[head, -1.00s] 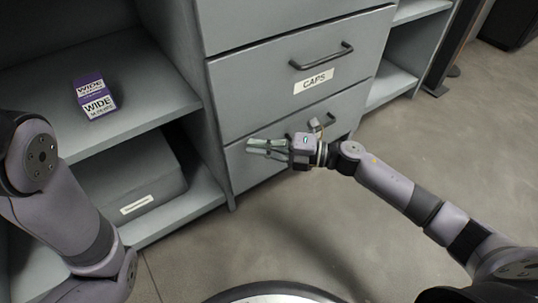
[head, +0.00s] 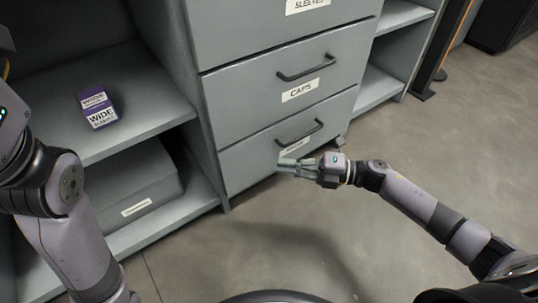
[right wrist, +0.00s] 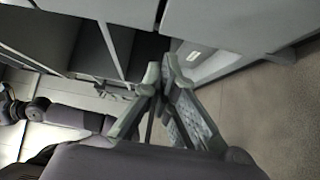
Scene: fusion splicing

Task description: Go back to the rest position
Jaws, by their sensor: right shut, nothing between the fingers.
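My right gripper (head: 282,168) is shut and empty. In the head view it points left, in front of the lowest drawer (head: 262,150) of the grey cabinet, below that drawer's handle. I cannot tell the exact gap to the drawer front. In the right wrist view its two fingers (right wrist: 160,75) meet at the tips with nothing between them. My left arm shows at the left edge of the head view. Its gripper fingers are outside the picture.
Drawers labelled SLEEVES and CAPS (head: 300,90) are closed. A purple WIDE box (head: 98,107) stands on the left shelf (head: 150,112), above a grey labelled bin (head: 130,185). More open shelving (head: 380,85) stands right. The floor (head: 440,140) at right is clear.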

